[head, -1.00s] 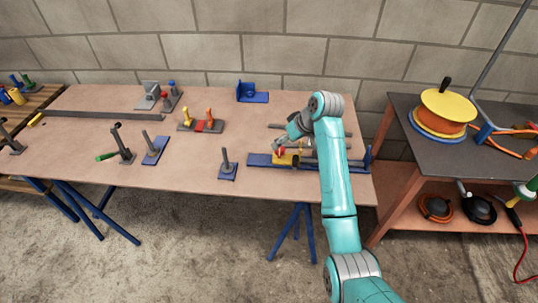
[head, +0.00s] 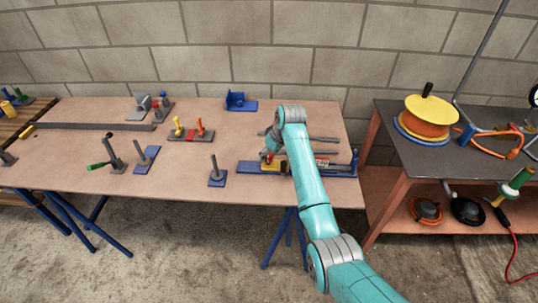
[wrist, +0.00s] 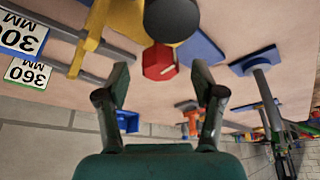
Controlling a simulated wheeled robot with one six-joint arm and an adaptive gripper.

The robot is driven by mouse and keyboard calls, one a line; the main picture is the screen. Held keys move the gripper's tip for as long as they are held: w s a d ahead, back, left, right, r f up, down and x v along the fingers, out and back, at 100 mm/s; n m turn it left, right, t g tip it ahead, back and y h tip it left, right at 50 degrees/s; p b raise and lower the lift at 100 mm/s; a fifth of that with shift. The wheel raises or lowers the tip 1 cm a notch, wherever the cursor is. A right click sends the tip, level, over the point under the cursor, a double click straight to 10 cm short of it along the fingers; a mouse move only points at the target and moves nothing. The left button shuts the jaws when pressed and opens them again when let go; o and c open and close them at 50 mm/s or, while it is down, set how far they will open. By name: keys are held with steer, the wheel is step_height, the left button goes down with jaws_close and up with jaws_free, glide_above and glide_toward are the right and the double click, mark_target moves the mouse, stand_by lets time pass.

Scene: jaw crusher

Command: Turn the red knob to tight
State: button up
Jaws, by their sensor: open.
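The red knob (wrist: 158,62) shows in the wrist view, with a pale line on its face. It is small in the head view (head: 269,157), on the blue-based device (head: 250,167) at the right of the table. My gripper (wrist: 160,72) is open, one finger on each side of the knob in the picture. I cannot tell whether the fingers touch it. In the head view my gripper (head: 267,152) is small, close by the knob. A yellow part (wrist: 122,18) and a dark round end (wrist: 171,20) are beside the knob. My arm hides part of the device.
Plates marked 300 MM (wrist: 20,36) and 360 MM (wrist: 27,73) are near grey rods. A blue base with a grey post (head: 217,178) stands left of the device. A blue bracket (head: 240,102) stands behind. The table's front middle is clear.

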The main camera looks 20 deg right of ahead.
steer(key=shift+w+a+f, duration=0.1)
steer(key=shift+w+f, duration=0.1)
steer(key=shift+f, duration=0.35)
steer(key=c, duration=1.1)
steer(key=shift+c, duration=0.2)
